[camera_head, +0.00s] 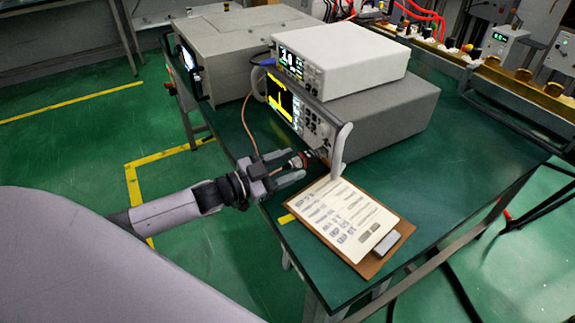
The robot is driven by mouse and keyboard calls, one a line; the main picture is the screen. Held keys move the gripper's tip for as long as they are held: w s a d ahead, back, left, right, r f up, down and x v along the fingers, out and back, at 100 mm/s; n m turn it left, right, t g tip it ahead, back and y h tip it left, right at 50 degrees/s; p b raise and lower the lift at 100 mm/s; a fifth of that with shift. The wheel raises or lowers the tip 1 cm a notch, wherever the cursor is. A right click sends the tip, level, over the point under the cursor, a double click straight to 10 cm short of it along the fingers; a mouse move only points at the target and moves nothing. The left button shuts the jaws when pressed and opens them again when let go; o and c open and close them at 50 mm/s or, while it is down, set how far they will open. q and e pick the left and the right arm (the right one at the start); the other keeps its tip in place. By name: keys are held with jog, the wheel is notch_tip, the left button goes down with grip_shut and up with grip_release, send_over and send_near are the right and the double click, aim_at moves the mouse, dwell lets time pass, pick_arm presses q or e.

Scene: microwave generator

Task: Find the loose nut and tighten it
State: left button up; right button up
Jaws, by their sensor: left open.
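My left gripper (289,173) reaches in from the left over the table's near edge. Its jaws are open, with the fingers pointing right toward the front of the grey instrument (385,118). A cable connector with a reddish part and a metal nut (299,161) lies at the fingers, in front of the instrument's lower front panel. A thin copper-coloured cable (247,125) runs up from there. I cannot tell whether the fingers touch the nut or how far it is screwed on. My right gripper is not in view.
A white instrument (342,55) sits on the grey one. A clipboard with paper (340,218) lies close to the right of the gripper on the green table (455,165). A large grey box (225,50) stands behind. The table's right part is clear.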

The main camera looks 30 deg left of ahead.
pick_arm(q)
jog(key=shift+v, duration=3.5)
